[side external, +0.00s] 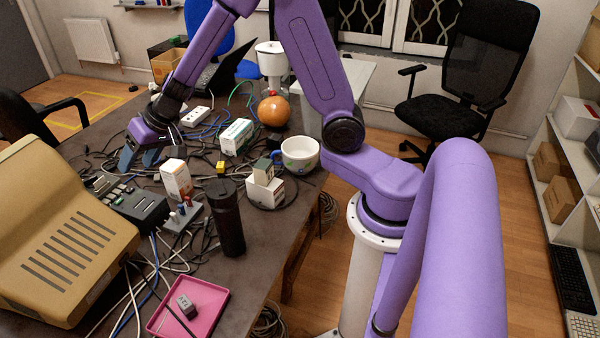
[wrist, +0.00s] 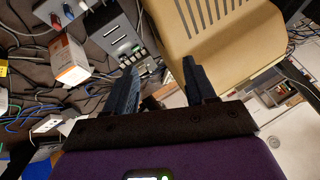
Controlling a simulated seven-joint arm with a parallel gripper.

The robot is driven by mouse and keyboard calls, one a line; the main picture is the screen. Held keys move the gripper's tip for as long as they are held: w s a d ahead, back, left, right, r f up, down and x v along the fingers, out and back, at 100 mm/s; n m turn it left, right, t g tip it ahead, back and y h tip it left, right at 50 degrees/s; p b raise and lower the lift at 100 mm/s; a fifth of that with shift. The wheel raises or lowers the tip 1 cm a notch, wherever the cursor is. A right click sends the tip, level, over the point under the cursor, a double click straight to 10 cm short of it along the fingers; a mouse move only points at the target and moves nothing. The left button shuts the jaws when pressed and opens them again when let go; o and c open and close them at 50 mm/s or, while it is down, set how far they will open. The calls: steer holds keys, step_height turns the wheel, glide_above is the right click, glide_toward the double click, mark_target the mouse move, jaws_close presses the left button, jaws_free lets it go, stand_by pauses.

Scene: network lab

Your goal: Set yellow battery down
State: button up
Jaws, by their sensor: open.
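A small yellow block (side external: 220,167) stands among cables near the middle of the table in the side view; it may be the yellow battery, but it is too small to be sure. My gripper (side external: 139,158) is low over the table's left part, to the left of that block and apart from it. In the wrist view my gripper (wrist: 160,68) has its two dark fingers spread with nothing held between them. A bit of yellow shows at the left edge of the wrist view, too small to identify.
A beige monitor casing (side external: 65,235) and a dark switch box (side external: 138,208) stand near my gripper. A white-orange carton (side external: 176,178), black cylinder (side external: 230,220), white cup (side external: 300,156) and orange ball (side external: 274,111) are around. A pink tray (side external: 212,292) lies in front. Cables cover much of the table.

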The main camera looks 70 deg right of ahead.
steer(key=s+a+r+n+g+y, duration=0.1)
steer(key=s+a+r+n+g, duration=0.2)
steer(key=s, duration=0.8)
steer(key=s+a+n+g+y, duration=0.1)
steer(key=s+a+n+g, duration=0.35)
steer(key=s, duration=0.65)
steer(key=s+d+n+h, duration=0.5)
steer(key=s+d+n, duration=0.2)
steer(key=s+d, duration=0.4)
steer(key=s+t, duration=0.1)
steer(key=s, duration=0.2)
steer(key=shift+d+r, duration=0.15)
steer(key=shift+n, duration=0.25)
